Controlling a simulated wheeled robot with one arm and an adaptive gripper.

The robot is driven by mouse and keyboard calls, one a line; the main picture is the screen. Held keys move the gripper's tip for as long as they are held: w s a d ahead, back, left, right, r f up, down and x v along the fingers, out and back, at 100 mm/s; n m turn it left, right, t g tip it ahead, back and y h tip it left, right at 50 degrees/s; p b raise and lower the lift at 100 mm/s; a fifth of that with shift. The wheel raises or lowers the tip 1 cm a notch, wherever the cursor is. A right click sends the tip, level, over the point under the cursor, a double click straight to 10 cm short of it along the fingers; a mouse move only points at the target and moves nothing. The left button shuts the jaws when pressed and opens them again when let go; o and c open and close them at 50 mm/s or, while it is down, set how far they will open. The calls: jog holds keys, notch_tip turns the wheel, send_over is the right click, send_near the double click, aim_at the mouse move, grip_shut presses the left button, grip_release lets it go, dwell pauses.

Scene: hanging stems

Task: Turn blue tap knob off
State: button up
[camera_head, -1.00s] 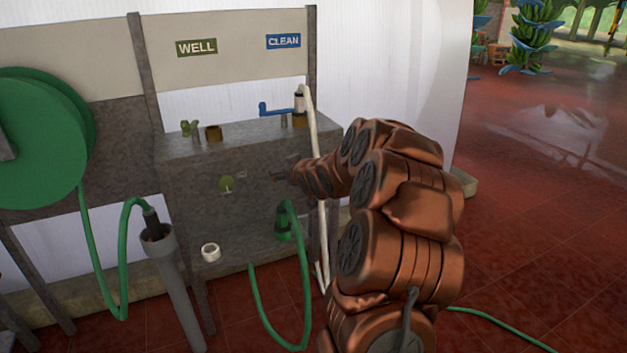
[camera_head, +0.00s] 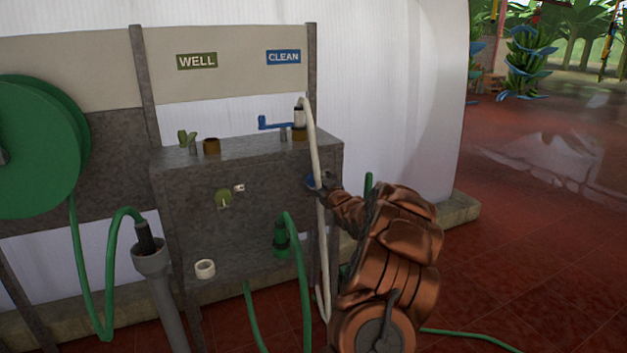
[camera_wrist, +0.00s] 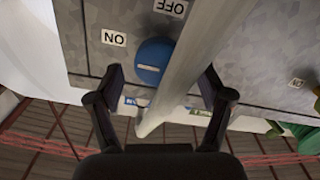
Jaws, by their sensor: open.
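The blue tap knob (camera_wrist: 149,62) is on the grey panel, between a white ON label (camera_wrist: 114,37) and a white OFF label (camera_wrist: 170,7), both upside down in the wrist view. In the head view a small part of the blue knob (camera_head: 310,182) shows beside my gripper (camera_head: 324,184). The pale hose (camera_wrist: 190,62) crosses in front of the knob and covers part of it. My gripper (camera_wrist: 162,82) is open, its fingers on either side of the knob and hose. I cannot tell whether either finger touches them.
A green knob (camera_head: 223,198) is on the panel's left. A blue tap lever (camera_head: 276,124) stands on top under the CLEAN sign (camera_head: 284,57). A green hose fitting (camera_head: 281,241) and a white ring (camera_head: 205,269) are below. The floor to the right is open.

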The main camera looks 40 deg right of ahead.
aim_at(316, 179)
jog(key=shift+x, duration=1.7)
jog(key=shift+r, duration=0.1)
jog(key=c, duration=1.2)
